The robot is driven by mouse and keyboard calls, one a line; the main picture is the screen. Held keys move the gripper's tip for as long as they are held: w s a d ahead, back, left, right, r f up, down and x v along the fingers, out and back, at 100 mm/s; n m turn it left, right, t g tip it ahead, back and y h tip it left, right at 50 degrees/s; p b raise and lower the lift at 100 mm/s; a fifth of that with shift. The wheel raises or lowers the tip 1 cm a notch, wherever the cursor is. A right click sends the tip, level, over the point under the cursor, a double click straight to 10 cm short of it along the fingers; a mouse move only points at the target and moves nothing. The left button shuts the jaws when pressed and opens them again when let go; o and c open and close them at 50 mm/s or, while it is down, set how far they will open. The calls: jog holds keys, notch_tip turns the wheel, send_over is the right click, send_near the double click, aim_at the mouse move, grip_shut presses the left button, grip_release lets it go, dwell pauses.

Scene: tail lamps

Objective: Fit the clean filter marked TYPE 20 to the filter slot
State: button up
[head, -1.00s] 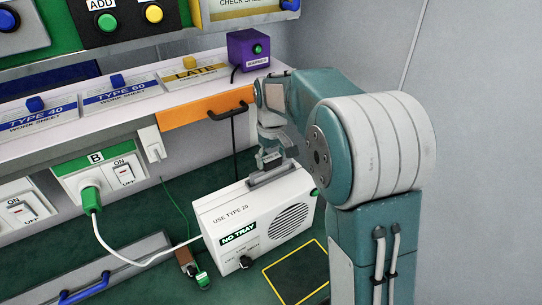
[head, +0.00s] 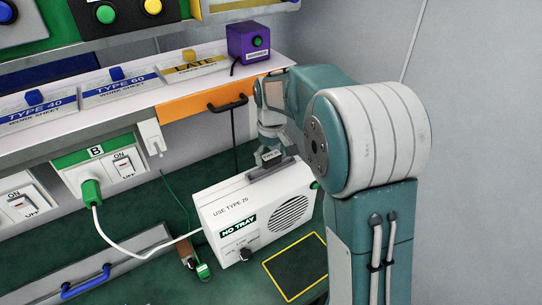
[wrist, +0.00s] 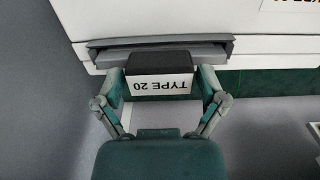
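The clean filter (wrist: 160,82) has a dark grip and a white label reading TYPE 20, upside down in the wrist view. My gripper (wrist: 161,76) has a finger on each side of it and is shut on it. In the head view the small label of the filter (head: 270,155) shows just above the filter slot (head: 272,172), a grey raised frame on top of a white box (head: 222,198) marked USE TYPE 20. In the wrist view the filter overlaps the edge of the slot (wrist: 105,50). I cannot tell whether its lower part is inside.
A NO TRAY sign (head: 238,227) and a knob (head: 245,254) are on the box front. A white cable runs from the box to plug B (head: 90,188). An orange drawer front (head: 190,107) and shelf stand behind. A yellow-outlined floor patch (head: 297,266) is empty.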

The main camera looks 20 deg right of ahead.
dwell(0.3)
notch_tip(320, 180, up, 12)
dwell(0.5)
jog(key=s+r+m+t, duration=0.2)
jog(key=s+r+t, duration=0.1)
jog(key=s, duration=1.1)
jog(key=s+f+m+t, duration=0.1)
jog(key=s+f, duration=0.4)
jog(key=s, duration=0.8)
jog(key=shift+s+f+m+t, duration=0.2)
jog(key=shift+s+m+t, duration=0.1)
jog(key=shift+t, duration=0.5)
